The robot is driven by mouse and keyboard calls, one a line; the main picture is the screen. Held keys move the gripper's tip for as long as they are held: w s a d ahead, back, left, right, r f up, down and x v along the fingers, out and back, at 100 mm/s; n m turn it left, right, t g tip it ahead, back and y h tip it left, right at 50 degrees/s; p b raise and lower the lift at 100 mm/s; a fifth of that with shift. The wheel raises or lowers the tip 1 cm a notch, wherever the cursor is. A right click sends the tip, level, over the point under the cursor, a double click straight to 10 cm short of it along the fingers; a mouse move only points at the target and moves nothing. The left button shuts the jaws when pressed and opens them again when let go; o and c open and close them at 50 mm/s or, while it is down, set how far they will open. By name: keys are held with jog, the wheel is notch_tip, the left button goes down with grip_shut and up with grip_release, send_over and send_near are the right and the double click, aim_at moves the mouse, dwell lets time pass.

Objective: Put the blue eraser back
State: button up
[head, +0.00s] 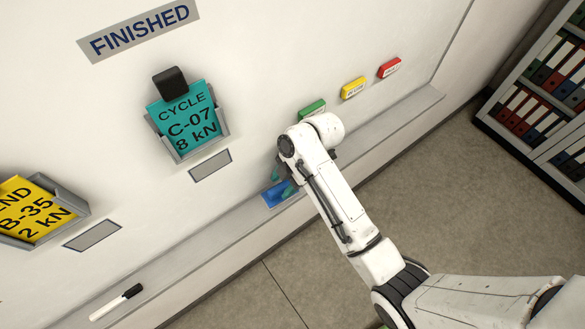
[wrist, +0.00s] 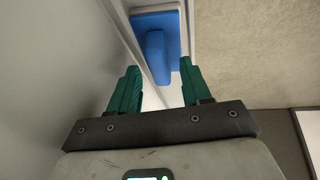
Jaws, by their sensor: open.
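The blue eraser (head: 273,195) lies on the ledge below the whiteboard in the head view, partly hidden by my gripper. In the wrist view the blue eraser (wrist: 155,48) shows a flat base with a raised bar. My gripper (wrist: 159,72) is open and empty, with its green fingers on either side of the near end of the bar in the picture. I cannot tell whether they reach around it. Above the ledge on the board are a green block (head: 312,108), a yellow block (head: 353,88) and a red block (head: 389,68) in a slanting row. My arm covers the board beside the green block.
The ledge (head: 395,117) runs along the board's bottom. A marker (head: 116,301) lies on it at lower left. The board holds a teal card (head: 187,122) and a yellow card (head: 32,212) in holders. A binder shelf (head: 520,110) stands right; the floor between is clear.

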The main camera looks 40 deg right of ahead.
jog(key=v, duration=1)
jog(key=shift+b, duration=0.3)
jog(key=shift+a, duration=0.1)
jog(key=s+d+f+m+h, duration=0.1)
jog(key=s+f+m+h, duration=0.1)
jog(key=s+m, duration=0.7)
jog(key=s+d+f+m+h, duration=0.2)
jog(key=s+f+m, duration=0.2)
jog(key=s+m, duration=0.5)
jog(key=s, duration=0.3)
jog(key=shift+s+d+f+g+h, duration=0.2)
jog(key=shift+g+h, duration=0.2)
